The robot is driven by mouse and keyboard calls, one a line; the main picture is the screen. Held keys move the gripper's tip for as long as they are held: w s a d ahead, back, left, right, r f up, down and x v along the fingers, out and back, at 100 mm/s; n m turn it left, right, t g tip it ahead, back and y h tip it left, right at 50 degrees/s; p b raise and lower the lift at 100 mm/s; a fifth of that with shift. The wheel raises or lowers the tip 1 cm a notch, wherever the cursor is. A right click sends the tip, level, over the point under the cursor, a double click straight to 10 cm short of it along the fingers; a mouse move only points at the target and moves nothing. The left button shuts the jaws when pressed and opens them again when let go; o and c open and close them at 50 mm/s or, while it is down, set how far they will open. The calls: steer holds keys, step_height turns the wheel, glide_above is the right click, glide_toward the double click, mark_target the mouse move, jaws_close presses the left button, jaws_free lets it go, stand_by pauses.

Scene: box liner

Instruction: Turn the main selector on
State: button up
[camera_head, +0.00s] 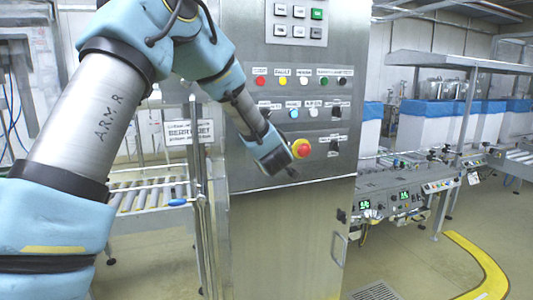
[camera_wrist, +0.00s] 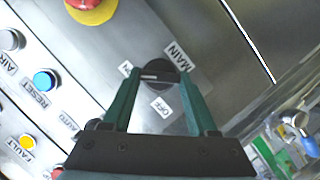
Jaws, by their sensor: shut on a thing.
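The main selector (camera_wrist: 160,72) is a round black knob on the steel panel, with a MAIN label (camera_wrist: 175,56) beside it. A pale line on the knob points to the left in the wrist view, toward a small label. Another small label, apparently OFF (camera_wrist: 161,106), lies below the knob. My gripper (camera_wrist: 157,80) has its green fingers on either side of the knob and is shut on it. In the camera_head view my gripper (camera_head: 293,174) is at the cabinet front, below the red emergency button, and hides the selector.
The red emergency button on its yellow base (camera_head: 301,148) is close above my gripper. Other buttons, such as the blue reset button (camera_wrist: 45,80), sit on the same panel. A conveyor (camera_head: 415,185) stands right of the cabinet (camera_head: 275,235).

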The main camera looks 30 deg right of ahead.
steer(key=shift+f, duration=0.1)
stand_by(0.3)
steer(key=o, duration=1.4)
steer(key=b+v, duration=0.3)
steer(key=v, duration=0.8)
steer(key=shift+w, duration=0.1)
steer(key=w+a+f+m+g+y, duration=0.1)
steer(key=a+f+m+g, duration=0.3)
steer(key=a, duration=0.6)
steer(key=w+a+f+m+g+y, duration=0.1)
steer(key=a+f+g, duration=0.1)
steer(key=a+f, duration=0.65)
steer(key=s+a+f+g+y, duration=0.1)
steer(key=s+a+g, duration=0.1)
steer(key=s+a, duration=0.2)
steer(key=s+a+f+g+y, duration=0.1)
steer(key=s+a, duration=0.3)
steer(key=a, duration=0.6)
steer(key=s+a+f+m+g+y, duration=0.1)
steer(key=s+a+g, duration=0.2)
steer(key=a, duration=0.4)
steer(key=shift+s+a+f+y, duration=0.15)
steer(key=shift+s+f, duration=0.05)
steer(key=shift+s, duration=0.2)
steer(key=shift+s+a+f+y, duration=0.15)
steer(key=shift+s+a, duration=0.05)
steer(key=shift+s, duration=0.2)
